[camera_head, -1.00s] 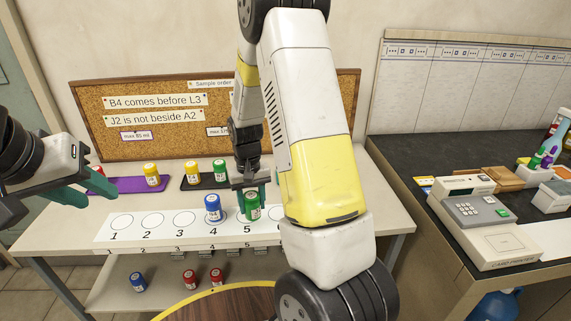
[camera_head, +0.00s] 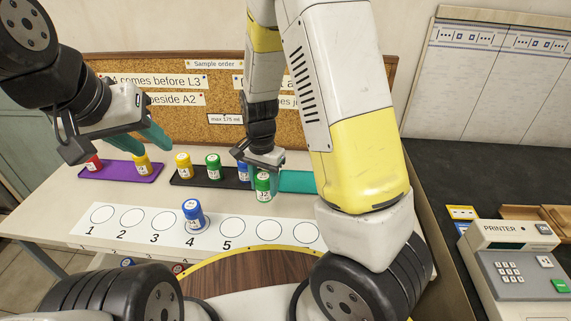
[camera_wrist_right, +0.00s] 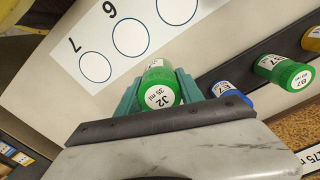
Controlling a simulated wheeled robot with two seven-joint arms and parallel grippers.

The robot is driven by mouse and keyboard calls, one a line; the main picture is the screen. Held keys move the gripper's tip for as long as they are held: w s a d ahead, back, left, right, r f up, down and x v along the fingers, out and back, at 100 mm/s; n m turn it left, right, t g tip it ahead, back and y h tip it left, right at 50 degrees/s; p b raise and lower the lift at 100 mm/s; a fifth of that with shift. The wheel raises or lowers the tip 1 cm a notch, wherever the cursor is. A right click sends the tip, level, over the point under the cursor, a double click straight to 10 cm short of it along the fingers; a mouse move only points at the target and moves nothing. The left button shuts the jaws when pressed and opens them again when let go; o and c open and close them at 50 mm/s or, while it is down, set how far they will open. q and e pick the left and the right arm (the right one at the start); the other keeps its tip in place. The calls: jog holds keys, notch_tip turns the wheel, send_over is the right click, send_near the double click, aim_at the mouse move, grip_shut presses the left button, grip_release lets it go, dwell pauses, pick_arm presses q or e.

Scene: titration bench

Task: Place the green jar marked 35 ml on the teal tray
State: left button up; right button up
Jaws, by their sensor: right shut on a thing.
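The green jar marked J2, 35 ml (camera_wrist_right: 160,90) is held upright between the teal fingers of my right gripper (camera_wrist_right: 160,92). In the head view the same jar (camera_head: 263,187) hangs below my right gripper (camera_head: 262,168), at the left end of the teal tray (camera_head: 302,181). The tray looks empty where it shows; my right arm hides its right part. I cannot tell how high the jar is held. My left gripper (camera_head: 140,140) is open and empty near the purple tray.
The purple tray (camera_head: 105,170) bears red and yellow jars. The black tray (camera_head: 198,178) bears yellow, green and blue jars, the blue one close to my right gripper. A blue jar (camera_head: 193,216) stands on circle 4 of the white numbered strip (camera_head: 90,233). A printer (camera_head: 515,262) stands right.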

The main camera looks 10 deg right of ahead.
jog(key=shift+s+a+r+m, duration=0.1)
jog(key=shift+s+a+m, duration=0.1)
jog(key=shift+a+m, duration=0.2)
jog(key=shift+w+d, duration=0.15)
jog(key=shift+d, duration=0.05)
jog(key=w+d, duration=0.3)
jog(key=w+d+f, duration=0.1)
jog(key=w+d, duration=0.5)
jog(key=d, duration=0.1)
jog(key=shift+w+d+f, duration=0.1)
jog(key=shift+w+f, duration=0.1)
jog(key=shift+w, duration=0.1)
jog(key=shift+w+d+f, duration=0.15)
jog(key=shift+f, duration=0.45)
jog(key=shift+w+d+f, duration=0.1)
jog(key=shift+f, duration=0.45)
jog(key=shift+w+d+f, duration=0.15)
jog(key=shift+f, duration=0.45)
jog(key=shift+f, duration=0.15)
jog(key=o, duration=1.4)
